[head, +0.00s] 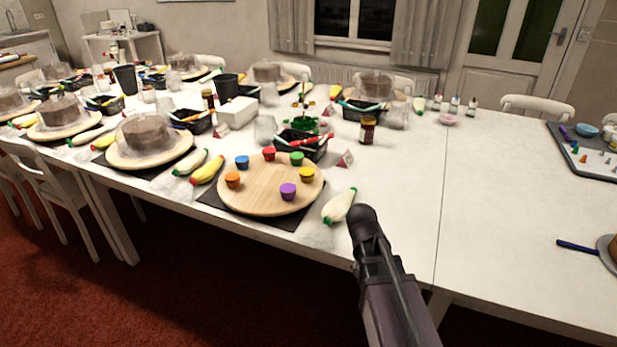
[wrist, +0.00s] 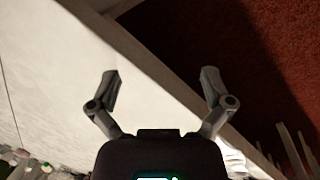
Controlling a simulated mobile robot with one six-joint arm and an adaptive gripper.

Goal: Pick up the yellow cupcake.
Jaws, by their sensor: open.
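The yellow cupcake (head: 306,174) sits on the right side of a round wooden turntable (head: 262,200) near the table's front edge. Around it on the same board are purple (head: 288,190), green (head: 296,158), red (head: 268,153), blue (head: 242,162) and orange (head: 232,179) cupcakes. In the wrist view my gripper (wrist: 160,85) is open, with nothing between its fingers. It is over the table's edge, and no cupcake shows there. In the head view my arm is right of the turntable; my gripper's fingers cannot be made out there.
A white and green piping bag (head: 339,206) lies between the turntable and my arm. A black tray (head: 300,146) with tools stands behind the cupcakes. The white table (head: 400,190) is clear to the right of the piping bag. Covered cakes on other turntables stand left and behind.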

